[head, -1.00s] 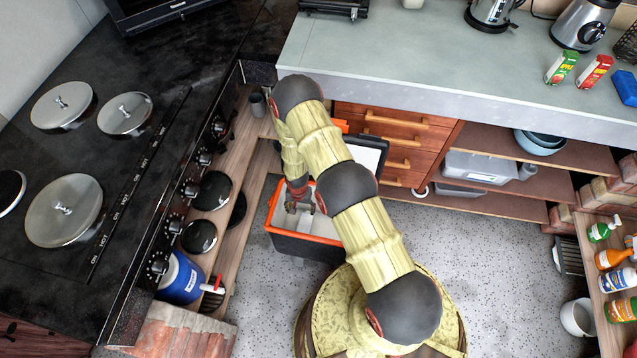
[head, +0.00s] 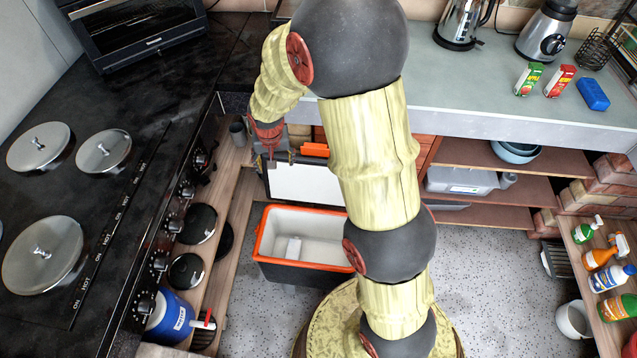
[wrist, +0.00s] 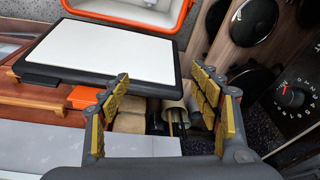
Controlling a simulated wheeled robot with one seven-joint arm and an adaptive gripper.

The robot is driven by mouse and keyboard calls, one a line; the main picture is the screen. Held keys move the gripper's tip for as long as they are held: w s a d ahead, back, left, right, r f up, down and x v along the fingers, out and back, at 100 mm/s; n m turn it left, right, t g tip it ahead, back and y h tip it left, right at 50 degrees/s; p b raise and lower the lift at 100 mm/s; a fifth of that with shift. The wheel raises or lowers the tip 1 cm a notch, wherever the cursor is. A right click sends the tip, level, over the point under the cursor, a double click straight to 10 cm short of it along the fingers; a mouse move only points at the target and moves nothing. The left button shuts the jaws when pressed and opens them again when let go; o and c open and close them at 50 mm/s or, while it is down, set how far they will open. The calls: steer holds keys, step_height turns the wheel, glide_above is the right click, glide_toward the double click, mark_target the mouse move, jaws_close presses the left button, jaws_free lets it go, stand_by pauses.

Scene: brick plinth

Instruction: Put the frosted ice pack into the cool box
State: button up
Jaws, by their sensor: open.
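The cool box (head: 262,240), dark with an orange rim and pale inside, stands open on the floor. Its white-lined lid (head: 305,184) is tipped back behind it and also shows in the wrist view (wrist: 108,48). My gripper (head: 280,161) is above and behind the box, near the raised lid. In the wrist view my gripper (wrist: 160,75) has its fingers spread with nothing between them. The box's orange rim (wrist: 185,12) shows at the top there.
A pale counter (head: 460,90) runs behind, with two cartons and a blue block (head: 592,93). A shelf of spray bottles (head: 600,258) is at the right. Speckled floor (head: 490,270) lies clear between.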

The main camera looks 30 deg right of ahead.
steer(key=s+r+n+t, duration=0.1)
steer(key=s+r, duration=0.5)
steer(key=r, duration=0.3)
steer(key=s+r+n+t, duration=0.1)
steer(key=s+r, duration=0.5)
steer(key=r, duration=0.3)
steer(key=s+r+n, duration=0.1)
steer(key=s+r, duration=0.2)
steer(key=s, duration=0.5)
steer(key=s+a+r+n+t, duration=0.1)
steer(key=s+r, duration=0.3)
steer(key=s, duration=0.5)
steer(key=shift+a+r+y, duration=0.2)
steer(key=shift+a+y, duration=0.1)
steer(key=shift+y, duration=0.1)
